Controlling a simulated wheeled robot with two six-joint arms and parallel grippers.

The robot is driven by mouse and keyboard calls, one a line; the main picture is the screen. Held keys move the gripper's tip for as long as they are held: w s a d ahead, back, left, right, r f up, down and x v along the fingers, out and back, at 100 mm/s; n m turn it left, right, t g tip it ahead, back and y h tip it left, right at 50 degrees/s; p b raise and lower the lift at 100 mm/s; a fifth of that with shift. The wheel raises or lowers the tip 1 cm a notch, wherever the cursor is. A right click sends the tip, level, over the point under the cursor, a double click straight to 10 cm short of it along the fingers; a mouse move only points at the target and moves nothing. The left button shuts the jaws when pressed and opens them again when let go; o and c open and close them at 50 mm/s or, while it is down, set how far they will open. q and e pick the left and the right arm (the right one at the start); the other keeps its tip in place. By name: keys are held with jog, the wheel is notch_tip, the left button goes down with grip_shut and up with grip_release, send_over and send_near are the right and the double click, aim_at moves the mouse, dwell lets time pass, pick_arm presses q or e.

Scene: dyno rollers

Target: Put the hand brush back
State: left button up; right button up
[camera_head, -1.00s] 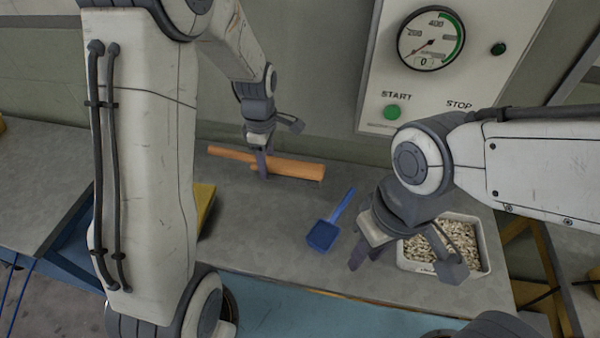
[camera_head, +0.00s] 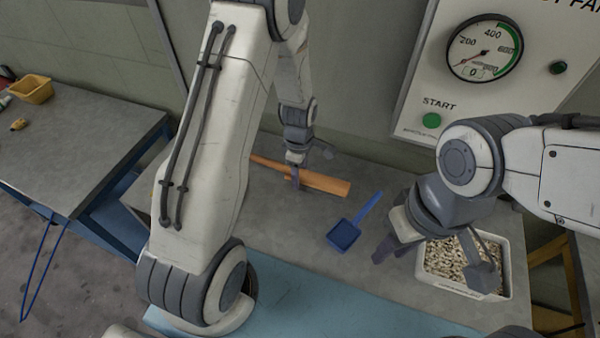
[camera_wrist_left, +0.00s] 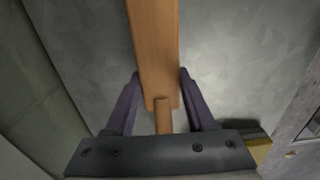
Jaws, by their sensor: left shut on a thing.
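The hand brush is a long orange-brown wooden piece (camera_head: 328,184) at the back of the grey bench, below the wall panel. My left gripper (camera_head: 296,184) is shut on it from above. In the left wrist view the brush (camera_wrist_left: 154,50) runs away from between the dark fingers (camera_wrist_left: 161,100), its narrower handle end near the palm. No bristles show, and I cannot tell whether it is touching the bench. My right gripper (camera_head: 430,262) is open and empty, in front of and partly over the white tray.
A blue dustpan (camera_head: 344,234) lies mid-bench, right of the brush. A white tray (camera_head: 460,290) of pale pellets stands at the right. The panel (camera_head: 425,85) has a gauge and green START button. Another table (camera_head: 80,130) with a yellow bin (camera_head: 33,90) is at left.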

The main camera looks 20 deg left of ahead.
pick_arm(q)
jog(key=shift+f, duration=0.15)
jog(key=o, duration=1.2)
notch_tip(320, 180, up, 12)
jog(key=b, duration=0.1)
jog(key=s+d+r+m, duration=0.6)
jog(key=s+d+m, duration=0.4)
jog(key=d+m, duration=0.15)
jog(key=s+d+r+m+h, duration=0.1)
jog(key=s+d+r+m, duration=0.1)
jog(key=s+m, duration=1.1)
jog(key=shift+d+m, duration=0.4)
jog(key=shift+m, duration=0.05)
